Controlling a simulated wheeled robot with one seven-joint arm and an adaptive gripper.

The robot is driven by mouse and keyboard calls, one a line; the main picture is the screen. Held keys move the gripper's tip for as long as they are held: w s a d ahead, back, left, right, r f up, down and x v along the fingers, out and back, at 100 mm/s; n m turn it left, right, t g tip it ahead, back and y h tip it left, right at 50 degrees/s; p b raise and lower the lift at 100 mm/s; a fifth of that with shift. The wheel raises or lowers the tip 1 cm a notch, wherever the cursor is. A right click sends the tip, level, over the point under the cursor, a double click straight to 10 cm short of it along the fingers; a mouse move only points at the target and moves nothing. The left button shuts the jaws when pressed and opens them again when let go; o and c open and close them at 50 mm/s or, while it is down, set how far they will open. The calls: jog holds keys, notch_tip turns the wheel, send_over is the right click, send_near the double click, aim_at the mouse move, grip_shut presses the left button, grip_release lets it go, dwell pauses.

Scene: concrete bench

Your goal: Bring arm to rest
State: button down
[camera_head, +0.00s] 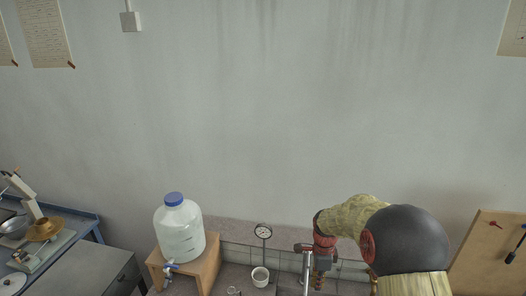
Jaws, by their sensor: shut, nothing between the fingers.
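My arm comes in from the lower right, with a dark rounded joint and a yellowish cover. It bends down at a red wrist joint. My gripper (318,281) points down at the lower middle-right, small and partly cut by clutter around it. It is shut, and I see nothing held in it. A metal tap-like post (306,266) stands just left of it; I cannot tell whether they touch.
A large clear jug (180,232) with a blue cap stands on a wooden stand (208,264). A dial gauge (263,232) and a white cup (260,276) are left of my gripper. A wooden board (488,252) is at right.

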jog(key=s+r+n+t+b, duration=0.3)
jog(key=s+n+b, duration=0.6)
jog(key=s, duration=0.6)
jog(key=s+r+n+t+b, duration=0.3)
jog(key=s+r+n+b, duration=0.2)
jog(key=s+n+b, duration=0.5)
jog(key=s+b, duration=0.1)
jog(key=s, duration=0.5)
jog(key=shift+w, duration=0.1)
